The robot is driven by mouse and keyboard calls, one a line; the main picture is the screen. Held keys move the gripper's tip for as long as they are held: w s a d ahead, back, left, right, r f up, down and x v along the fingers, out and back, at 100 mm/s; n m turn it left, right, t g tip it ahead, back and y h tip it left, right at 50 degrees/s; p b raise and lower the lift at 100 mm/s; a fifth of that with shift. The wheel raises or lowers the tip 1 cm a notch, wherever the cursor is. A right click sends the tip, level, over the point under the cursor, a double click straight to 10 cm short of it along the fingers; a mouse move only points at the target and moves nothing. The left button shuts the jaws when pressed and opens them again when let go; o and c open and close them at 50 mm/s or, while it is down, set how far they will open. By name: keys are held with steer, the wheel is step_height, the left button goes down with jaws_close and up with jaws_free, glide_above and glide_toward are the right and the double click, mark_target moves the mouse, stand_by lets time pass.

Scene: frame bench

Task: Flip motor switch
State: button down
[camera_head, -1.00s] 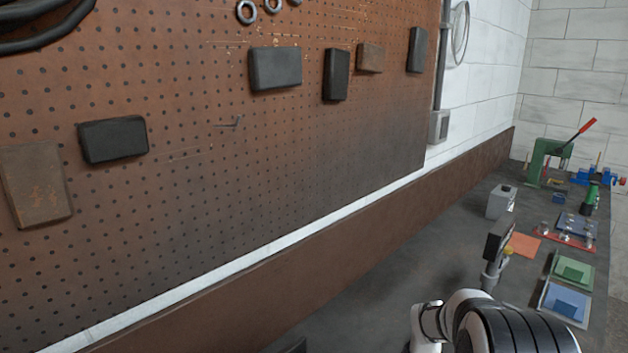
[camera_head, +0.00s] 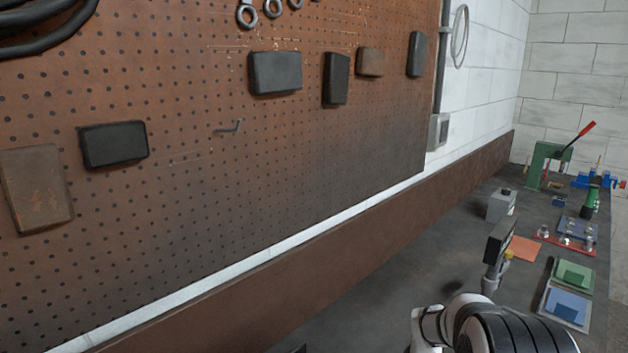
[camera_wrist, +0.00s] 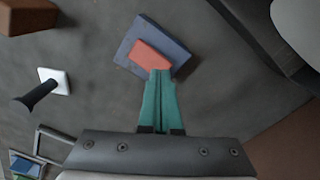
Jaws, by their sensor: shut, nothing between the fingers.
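In the wrist view my gripper (camera_wrist: 160,72) is shut, its two teal fingers together and empty. The fingertips overlap the lower edge of a red-orange block (camera_wrist: 148,53) on a square blue-grey base (camera_wrist: 137,38). This looks like a rocker switch and may be the motor switch, but no label shows. I cannot tell whether the tips touch it. To the left, a black handle (camera_wrist: 38,96) stands on a white square plate (camera_wrist: 58,76).
Green and blue plates (camera_head: 566,304) lie at right, and a green press with a red lever (camera_head: 545,160) stands farther back. A pegboard (camera_head: 200,180) rises at left.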

steer(key=shift+f, duration=1)
stand_by(0.7)
steer(key=shift+r, duration=3.5)
steer(key=s+a+r+m+t+y, duration=0.1)
steer(key=s+a+r+t, duration=0.2)
steer(key=s+a+r, duration=0.35)
steer(key=s+a+r+t+y, duration=0.1)
steer(key=s+a+r+t, duration=0.25)
steer(key=s+r, duration=0.55)
steer(key=s+f+g, duration=0.3)
steer(key=s, duration=0.3)
steer(key=s+a+f+m+g, duration=0.1)
steer(key=s+f+g, duration=0.2)
steer(key=s+f, duration=0.1)
steer(key=shift+s+a+m+g, duration=0.2)
steer(key=shift+s+m+g, duration=0.15)
steer(key=shift+s, duration=0.5)
